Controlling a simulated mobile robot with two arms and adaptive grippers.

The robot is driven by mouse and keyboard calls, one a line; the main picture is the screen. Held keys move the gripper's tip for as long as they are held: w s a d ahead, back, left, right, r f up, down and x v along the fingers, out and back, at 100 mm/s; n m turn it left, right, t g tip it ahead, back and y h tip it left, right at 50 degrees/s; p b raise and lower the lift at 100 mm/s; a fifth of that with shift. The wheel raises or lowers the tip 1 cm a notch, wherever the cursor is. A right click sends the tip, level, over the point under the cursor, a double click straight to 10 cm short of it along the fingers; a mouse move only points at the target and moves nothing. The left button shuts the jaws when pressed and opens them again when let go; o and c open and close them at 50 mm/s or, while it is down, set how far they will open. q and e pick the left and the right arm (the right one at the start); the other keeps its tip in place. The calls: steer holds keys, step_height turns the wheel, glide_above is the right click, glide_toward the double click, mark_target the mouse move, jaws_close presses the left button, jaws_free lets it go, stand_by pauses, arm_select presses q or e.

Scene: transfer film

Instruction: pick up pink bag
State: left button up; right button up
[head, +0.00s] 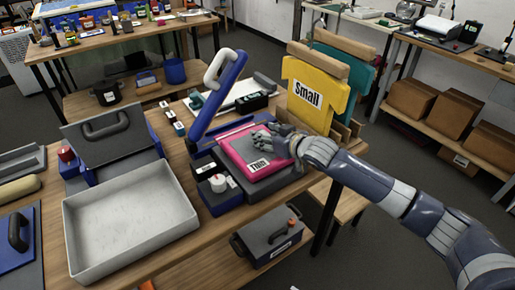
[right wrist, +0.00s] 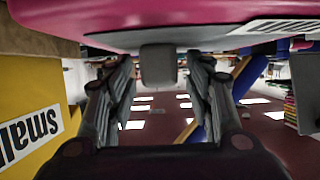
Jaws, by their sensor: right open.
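The pink bag (head: 248,158), with a white label, lies flat on the dark bed of the press (head: 218,190), whose blue lever arm with a white handle (head: 222,72) is raised. My right gripper (head: 274,141) is at the bag's right end, with its fingers over or beside that edge; whether they touch it I cannot tell. My left gripper is out of view.
A yellow board marked "Small" (head: 308,92) stands close behind my right gripper, with a teal one (head: 350,62) behind it. A grey tray (head: 130,222) sits left of the press. A dark box (head: 268,240) is below the table's front edge.

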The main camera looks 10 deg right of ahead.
jaws_close()
steer(key=shift+r, duration=0.1)
